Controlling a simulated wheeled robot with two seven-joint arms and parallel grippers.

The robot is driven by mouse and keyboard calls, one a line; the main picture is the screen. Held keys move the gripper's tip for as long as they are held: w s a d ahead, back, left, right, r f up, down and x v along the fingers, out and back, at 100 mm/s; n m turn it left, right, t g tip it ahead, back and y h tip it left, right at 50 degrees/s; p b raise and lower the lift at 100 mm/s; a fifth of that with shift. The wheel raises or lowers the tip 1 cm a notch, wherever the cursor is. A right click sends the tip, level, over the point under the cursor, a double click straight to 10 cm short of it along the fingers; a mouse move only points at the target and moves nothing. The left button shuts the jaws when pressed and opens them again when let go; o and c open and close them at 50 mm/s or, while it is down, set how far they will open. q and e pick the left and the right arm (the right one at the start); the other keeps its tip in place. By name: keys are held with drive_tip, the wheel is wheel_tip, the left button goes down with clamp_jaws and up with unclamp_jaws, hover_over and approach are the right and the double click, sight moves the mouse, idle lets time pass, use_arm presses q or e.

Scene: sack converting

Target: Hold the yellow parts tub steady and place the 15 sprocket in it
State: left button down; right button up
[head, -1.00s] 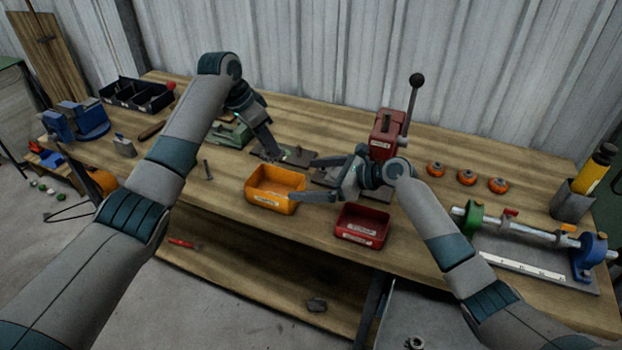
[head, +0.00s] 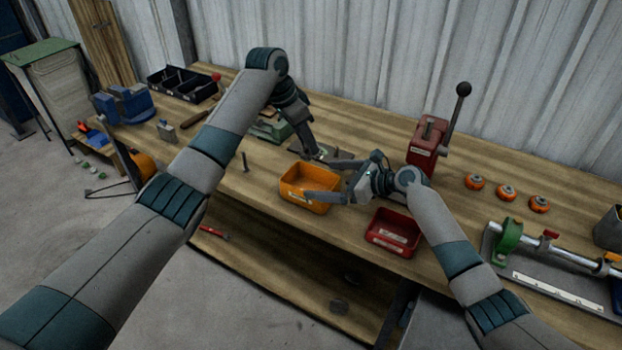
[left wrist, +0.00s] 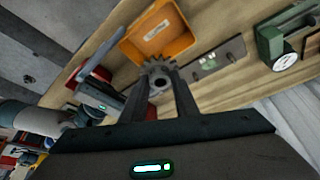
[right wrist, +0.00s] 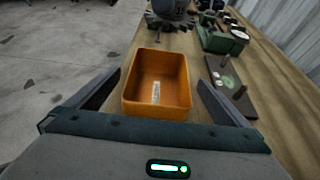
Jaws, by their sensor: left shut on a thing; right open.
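The yellow parts tub (head: 292,195) stands on the bench, orange-yellow with a pale label. It looks empty in the right wrist view (right wrist: 130,95). My right gripper (right wrist: 155,88) is open, with one finger on each side of the tub; I see no firm contact. My left gripper (left wrist: 158,85) is shut on a dark grey toothed sprocket (left wrist: 158,68). It holds the sprocket above the bench, beyond the tub's far end in the right wrist view (right wrist: 171,20). In the head view the sprocket is not clear.
A red tub (head: 393,236) stands right of the yellow one, under my right arm. A red lever press (head: 428,145) stands behind. A dark plate with pegs (right wrist: 230,85) lies beside the yellow tub. Several orange round parts (head: 507,193) sit at the right.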

sight(310, 178)
drive_tip(key=shift+x, duration=3.05)
drive_tip(key=c, duration=1)
use_arm(q)
drive_tip(key=shift+s+d+f+n+t+y, duration=0.1)
drive_tip(key=shift+f+n+t+y, duration=0.35)
drive_tip(key=shift+f+n, duration=1)
drive_tip(key=shift+s+d+f+n+t+y, duration=0.1)
drive_tip(key=shift+f+n+t+y, duration=0.3)
drive_tip(key=shift+f+n, duration=1)
drive_tip(key=shift+r, duration=0.15)
